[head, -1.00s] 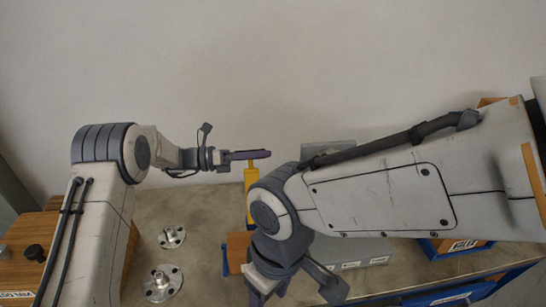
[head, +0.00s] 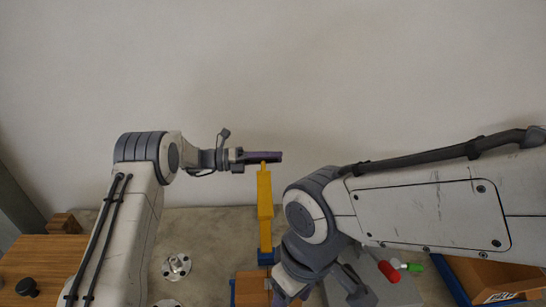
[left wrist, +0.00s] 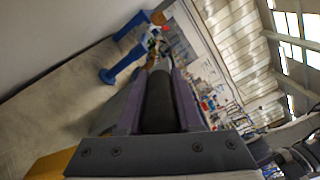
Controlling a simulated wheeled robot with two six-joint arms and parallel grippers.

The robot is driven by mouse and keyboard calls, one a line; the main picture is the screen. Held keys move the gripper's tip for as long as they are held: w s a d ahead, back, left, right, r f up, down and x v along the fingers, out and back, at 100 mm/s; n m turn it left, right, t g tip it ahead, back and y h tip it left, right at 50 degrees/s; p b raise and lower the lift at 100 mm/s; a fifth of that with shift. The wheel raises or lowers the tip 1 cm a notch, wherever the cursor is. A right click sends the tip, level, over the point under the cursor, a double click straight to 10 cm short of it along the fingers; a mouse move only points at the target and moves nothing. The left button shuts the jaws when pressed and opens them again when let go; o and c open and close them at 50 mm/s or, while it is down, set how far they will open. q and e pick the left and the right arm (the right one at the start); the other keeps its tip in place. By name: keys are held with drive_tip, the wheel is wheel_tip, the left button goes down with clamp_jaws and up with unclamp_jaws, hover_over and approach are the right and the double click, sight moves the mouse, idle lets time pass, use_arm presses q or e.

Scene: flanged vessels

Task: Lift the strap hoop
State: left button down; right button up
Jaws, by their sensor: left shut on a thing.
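My left gripper (head: 262,157) is at the centre of the head view, against the wall and above the table. Its purple fingers are shut on a dark, rounded, strap-like piece (left wrist: 158,105), which lies between them in the left wrist view. I take it for the strap hoop; its full shape is hidden. A yellow upright piece (head: 265,195) stands just below the fingers, its thin tip close to them; I cannot tell whether they touch. My right gripper's wrist shows at the lower middle of the head view; its fingers are hidden or cut off.
A flanged metal part (head: 176,266) stands on the table (head: 205,235), with another at the lower edge. A wooden block (head: 55,255) with a black knob is at left. A grey box, a red-green item (head: 398,265) and a blue bin are at right.

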use_arm(q)
drive_tip(key=shift+w+a+f, duration=0.1)
drive_tip(key=shift+w, duration=0.05)
drive_tip(key=c, duration=1)
unclamp_jaws()
drive_tip(key=o, duration=0.4)
drive_tip(key=shift+w+f, duration=0.15)
drive_tip(key=shift+a+b, duration=0.3)
drive_tip(key=shift+a, duration=0.1)
drive_tip(key=a+b, duration=0.4)
drive_tip(key=a, duration=0.5)
drive_tip(key=shift+a, duration=0.3)
drive_tip(key=shift+s, duration=0.2)
